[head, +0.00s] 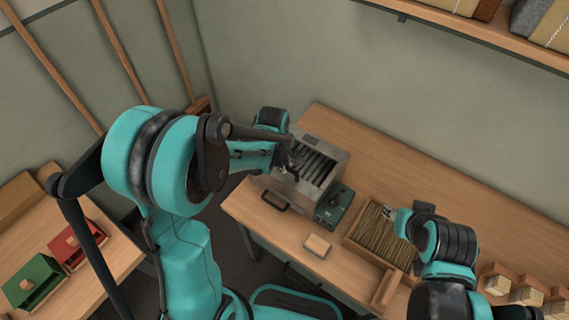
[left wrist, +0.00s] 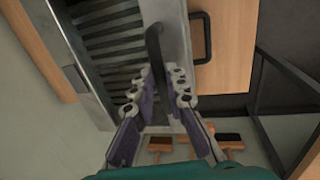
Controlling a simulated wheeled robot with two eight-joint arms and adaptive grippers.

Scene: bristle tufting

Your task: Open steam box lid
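The steam box (head: 338,158) is a grey metal box on the wooden table, with dark parallel slats showing in its top. In the left wrist view its metal rim (left wrist: 177,45) and slats fill the upper left. A dark curved bar (left wrist: 154,42), which looks like a handle, stands at the rim. My left gripper (left wrist: 161,75) has its fingers apart at the bar's lower end; contact is unclear. In the head view my left gripper (head: 294,156) is over the box's left side, partly hidden by my arm. My right gripper (head: 391,212) is over the bristle tray, its fingers too small to judge.
A green control box (head: 334,205) stands beside the steam box. A tray of bristles (head: 373,237) and a small wooden block (head: 317,245) are in front. Brush blocks (head: 527,288) stand at the right. A wall shelf (head: 480,30) is above; the table's back right is clear.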

